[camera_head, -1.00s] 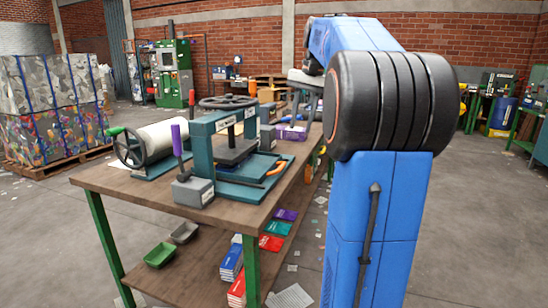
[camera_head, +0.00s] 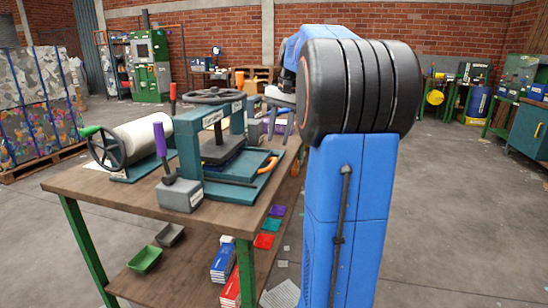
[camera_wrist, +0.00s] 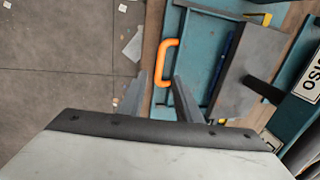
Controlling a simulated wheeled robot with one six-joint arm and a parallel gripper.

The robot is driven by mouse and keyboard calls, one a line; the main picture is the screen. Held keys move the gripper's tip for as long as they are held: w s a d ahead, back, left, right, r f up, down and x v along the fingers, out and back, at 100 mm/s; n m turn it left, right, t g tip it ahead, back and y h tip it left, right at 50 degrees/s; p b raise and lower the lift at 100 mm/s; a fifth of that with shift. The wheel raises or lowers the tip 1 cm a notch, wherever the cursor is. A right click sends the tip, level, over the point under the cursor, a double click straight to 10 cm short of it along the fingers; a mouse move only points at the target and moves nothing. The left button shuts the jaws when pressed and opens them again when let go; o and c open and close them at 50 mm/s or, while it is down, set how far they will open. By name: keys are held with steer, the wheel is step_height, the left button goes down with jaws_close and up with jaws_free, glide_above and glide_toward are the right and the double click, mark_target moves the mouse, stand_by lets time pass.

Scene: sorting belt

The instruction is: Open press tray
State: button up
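The press (camera_head: 216,125) is a teal frame with a dark handwheel on top, standing on the wooden table. At its base is a teal tray (camera_wrist: 206,50) with an orange handle (camera_head: 270,165) on its right side. In the wrist view the orange handle (camera_wrist: 164,62) lies just beyond the fingertips, in line with the gap between them. My gripper (camera_wrist: 160,84) is open and empty. In the head view my gripper (camera_head: 280,122) hangs above the handle, apart from it, partly beside my blue arm. How far the tray is drawn out is hard to tell.
A grey block with a purple lever (camera_head: 181,192) stands at the table's front, near the press. A white roller (camera_head: 145,135) with a handwheel is to the left. The table (camera_head: 110,190) has bins and booklets on its lower shelf. Open floor lies to the right.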

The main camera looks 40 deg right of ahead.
mark_target(273, 162)
steer(key=f, duration=0.2)
steer(key=w+f, duration=0.1)
steer(key=f, duration=0.5)
steer(key=shift+w+a+f, duration=0.15)
steer(key=shift+a, duration=0.25)
jaws_close()
